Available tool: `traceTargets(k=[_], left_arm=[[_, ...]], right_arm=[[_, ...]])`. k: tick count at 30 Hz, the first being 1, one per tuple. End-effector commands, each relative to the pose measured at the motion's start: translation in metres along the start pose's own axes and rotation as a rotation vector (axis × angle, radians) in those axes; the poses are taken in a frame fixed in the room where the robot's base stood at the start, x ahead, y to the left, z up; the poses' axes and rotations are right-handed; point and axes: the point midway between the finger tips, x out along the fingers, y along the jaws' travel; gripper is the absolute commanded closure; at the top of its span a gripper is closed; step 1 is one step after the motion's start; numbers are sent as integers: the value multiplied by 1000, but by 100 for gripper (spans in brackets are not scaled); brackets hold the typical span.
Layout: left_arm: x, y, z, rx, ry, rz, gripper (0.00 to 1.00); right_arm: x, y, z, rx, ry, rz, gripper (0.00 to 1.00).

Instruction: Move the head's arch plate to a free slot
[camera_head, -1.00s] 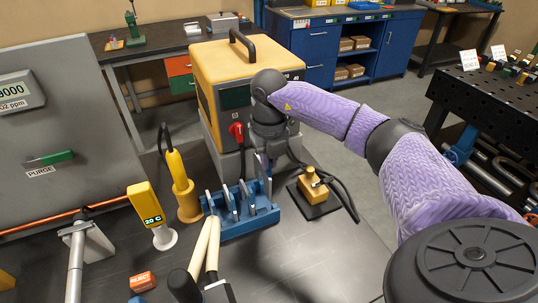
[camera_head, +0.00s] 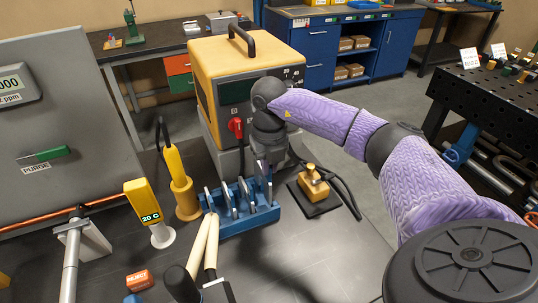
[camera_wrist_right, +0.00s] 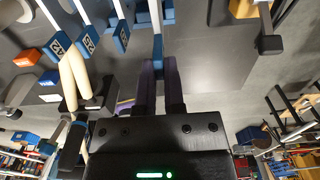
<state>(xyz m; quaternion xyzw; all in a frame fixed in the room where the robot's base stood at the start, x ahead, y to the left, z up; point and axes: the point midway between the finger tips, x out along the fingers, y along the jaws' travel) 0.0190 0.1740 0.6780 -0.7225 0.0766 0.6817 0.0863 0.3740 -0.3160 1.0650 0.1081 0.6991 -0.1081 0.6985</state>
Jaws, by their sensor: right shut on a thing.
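A blue rack (camera_head: 248,222) stands on the dark bench with several upright grey plates (camera_head: 226,198) in its slots. My right gripper (camera_head: 262,172) is above the rack's right end, pointing down; its fingertips are small and partly hidden in the head view. In the right wrist view, my right gripper (camera_wrist_right: 158,88) is shut on a thin pale plate with a blue end (camera_wrist_right: 157,48). Other blue-tagged plates (camera_wrist_right: 88,40) stand to its left. I cannot tell whether the held plate is still in a slot. My left gripper is not in view.
A yellow machine (camera_head: 222,65) stands behind the rack. A yellow block on a black pad (camera_head: 313,182) is to the right. A yellow gauge (camera_head: 143,200), a yellow torch-like tool (camera_head: 175,165) and pale handles (camera_head: 200,245) crowd the left and front. Bench right of the handles is clear.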

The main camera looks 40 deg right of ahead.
Motion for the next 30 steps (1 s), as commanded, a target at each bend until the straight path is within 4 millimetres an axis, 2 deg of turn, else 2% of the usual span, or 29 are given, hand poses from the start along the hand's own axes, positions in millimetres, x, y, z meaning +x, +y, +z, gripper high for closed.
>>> traceTargets(k=[11,19,30], left_arm=[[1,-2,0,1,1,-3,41],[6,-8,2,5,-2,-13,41],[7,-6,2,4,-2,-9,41]], right_arm=[[3,0,0,0,0,0,100],[13,0,0,0,0,0,100],[15,0,0,0,-1,0,100]])
